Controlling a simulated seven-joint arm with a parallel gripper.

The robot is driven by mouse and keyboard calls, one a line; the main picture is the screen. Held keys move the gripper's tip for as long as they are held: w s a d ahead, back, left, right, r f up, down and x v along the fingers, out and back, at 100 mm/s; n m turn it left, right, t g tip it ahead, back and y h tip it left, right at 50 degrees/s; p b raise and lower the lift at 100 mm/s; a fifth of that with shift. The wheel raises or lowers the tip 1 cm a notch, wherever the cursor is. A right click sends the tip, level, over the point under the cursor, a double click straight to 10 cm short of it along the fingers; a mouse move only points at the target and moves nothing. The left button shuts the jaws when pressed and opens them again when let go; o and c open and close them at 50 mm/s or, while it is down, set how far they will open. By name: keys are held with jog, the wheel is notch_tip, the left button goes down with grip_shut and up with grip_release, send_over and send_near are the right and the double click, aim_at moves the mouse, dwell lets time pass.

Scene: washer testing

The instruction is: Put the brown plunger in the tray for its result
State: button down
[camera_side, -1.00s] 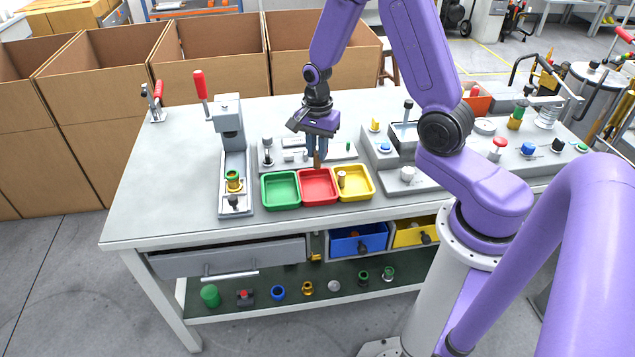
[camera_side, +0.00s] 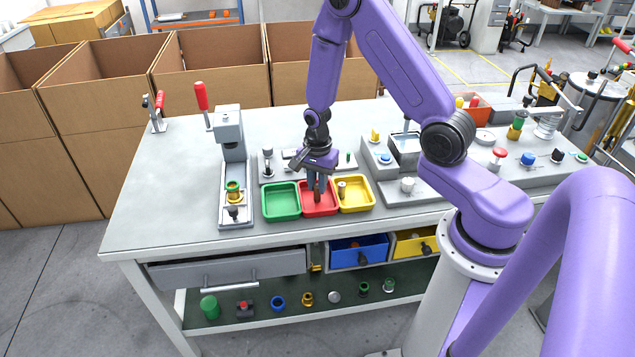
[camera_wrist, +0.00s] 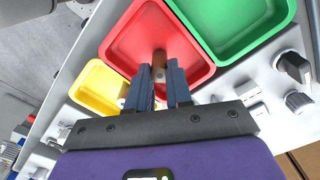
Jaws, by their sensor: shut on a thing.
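My gripper (camera_side: 316,184) is shut on the brown plunger (camera_side: 317,196) and holds it upright over the red tray (camera_side: 331,209). In the wrist view the brown plunger (camera_wrist: 159,60) shows between the fingertips, with the red tray (camera_wrist: 128,45) around it. I cannot tell whether its lower end touches the tray floor. The green tray (camera_side: 281,214) is to the left and is empty. The yellow tray (camera_side: 366,203) is to the right and holds a small pale-topped part (camera_side: 341,190).
A test press (camera_side: 230,150) with a red handle stands left of the trays, with a green and yellow part in its fixture. A grey panel (camera_side: 350,168) lies behind the trays.

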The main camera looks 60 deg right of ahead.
aim_at(317, 186)
jog(key=shift+f, duration=0.1)
jog(key=c, duration=1)
grip_release()
jog(key=shift+c, duration=0.2)
notch_tip(317, 186, up, 12)
jog(key=s+a+r+n, duration=0.3)
jog(key=a+n, duration=0.3)
jog(key=s+a+r+n, duration=0.3)
jog(key=s+n, duration=0.7)
jog(key=n, duration=0.1)
jog(key=s+a+r+n, duration=0.3)
jog(key=s+n, duration=0.8)
jog(key=shift+s+r, duration=0.25)
jog(key=shift+r, duration=0.05)
